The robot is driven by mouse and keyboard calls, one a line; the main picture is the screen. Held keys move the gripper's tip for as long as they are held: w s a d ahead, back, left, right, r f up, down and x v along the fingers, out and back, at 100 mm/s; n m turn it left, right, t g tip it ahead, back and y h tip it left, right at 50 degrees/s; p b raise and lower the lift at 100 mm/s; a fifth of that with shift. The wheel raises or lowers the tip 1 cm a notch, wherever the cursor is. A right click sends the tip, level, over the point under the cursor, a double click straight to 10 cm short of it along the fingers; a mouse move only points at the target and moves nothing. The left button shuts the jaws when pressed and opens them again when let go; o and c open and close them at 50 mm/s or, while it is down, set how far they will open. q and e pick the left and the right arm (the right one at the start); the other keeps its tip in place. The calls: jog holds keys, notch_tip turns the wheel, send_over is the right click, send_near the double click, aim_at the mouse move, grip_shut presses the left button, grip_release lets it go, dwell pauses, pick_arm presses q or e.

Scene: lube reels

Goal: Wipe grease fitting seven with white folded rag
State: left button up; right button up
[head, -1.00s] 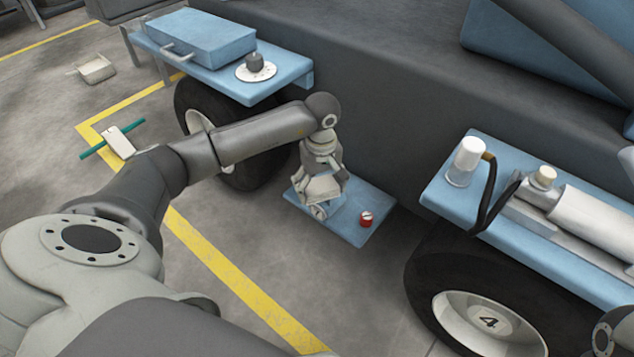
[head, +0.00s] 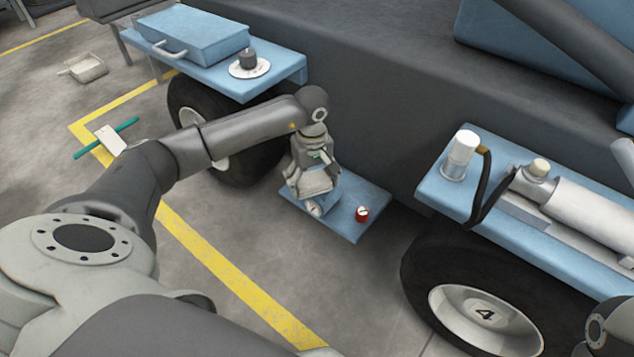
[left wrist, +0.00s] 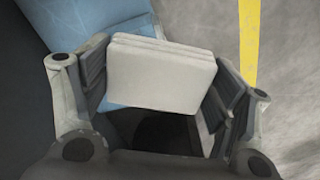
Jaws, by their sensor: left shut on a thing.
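My left gripper (head: 314,202) is low over the left end of a small blue step (head: 352,232) beside the machine. In the left wrist view, the gripper (left wrist: 160,95) is shut on the white folded rag (left wrist: 160,75), a thick pale pad between its two fingers. Part of the blue step shows behind the rag there. A small red item with a white top (head: 362,214) stands on the step, to the right of the gripper and apart from it. I cannot make out a fitting marked seven. My right gripper is not in view.
A blue shelf (head: 290,72) holds a blue case (head: 190,35) and a dark knob on a white disc (head: 249,62). Another blue shelf (head: 432,187) at right holds a white-capped jar (head: 461,155) and a metal cylinder (head: 590,215).

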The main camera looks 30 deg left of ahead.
pick_arm(q)
jog(key=shift+a, duration=0.2)
jog(key=shift+d, duration=0.1)
jog(key=shift+d, duration=0.8)
jog(key=shift+s+d+f, duration=0.1)
jog(key=shift+d, duration=0.25)
jog(key=shift+a, duration=0.15)
jog(key=shift+a, duration=1.1)
jog(key=shift+d, duration=0.15)
